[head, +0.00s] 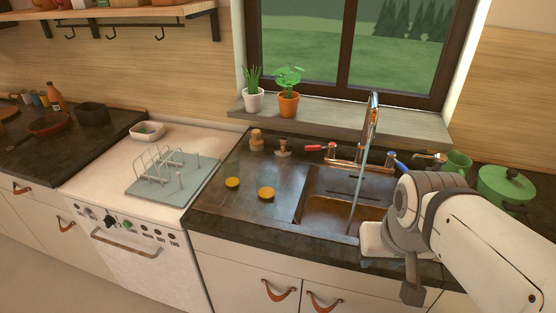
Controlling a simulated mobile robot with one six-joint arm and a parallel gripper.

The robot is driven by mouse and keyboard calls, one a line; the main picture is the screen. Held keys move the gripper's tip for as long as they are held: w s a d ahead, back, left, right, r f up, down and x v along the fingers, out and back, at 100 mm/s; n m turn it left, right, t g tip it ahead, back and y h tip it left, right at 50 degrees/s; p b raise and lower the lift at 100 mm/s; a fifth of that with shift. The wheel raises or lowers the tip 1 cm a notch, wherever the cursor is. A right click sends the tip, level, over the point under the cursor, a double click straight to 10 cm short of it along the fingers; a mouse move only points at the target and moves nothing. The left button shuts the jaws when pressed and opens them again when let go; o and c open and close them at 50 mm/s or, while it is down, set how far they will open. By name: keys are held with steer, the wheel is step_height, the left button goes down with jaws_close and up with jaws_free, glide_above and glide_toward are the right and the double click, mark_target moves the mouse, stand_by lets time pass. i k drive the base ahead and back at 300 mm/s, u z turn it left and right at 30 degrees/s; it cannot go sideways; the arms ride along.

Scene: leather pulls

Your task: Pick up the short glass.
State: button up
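I cannot pick out a short glass with certainty in the head view. A small pale object (283,146) stands at the back of the dark sink counter, but it is too small to tell what it is. My gripper (412,292) hangs at the end of my arm at the lower right, in front of the counter's edge. Its fingers are small and dark, and I cannot tell if they are open or shut. My arm hides part of the counter right of the sink.
The sink (328,216) has a tall tap (372,120). Two yellow round items (266,194) lie left of it. A wire rack (165,170) stands on the white stove. A green pot (507,187) and green mug (459,161) stand at the right. Potted plants (288,105) line the sill.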

mark_target(266, 179)
steer(key=z, duration=0.05)
steer(key=k, duration=1.1)
steer(key=u, duration=0.85)
steer(key=i, duration=1.55)
steer(key=z, duration=0.6)
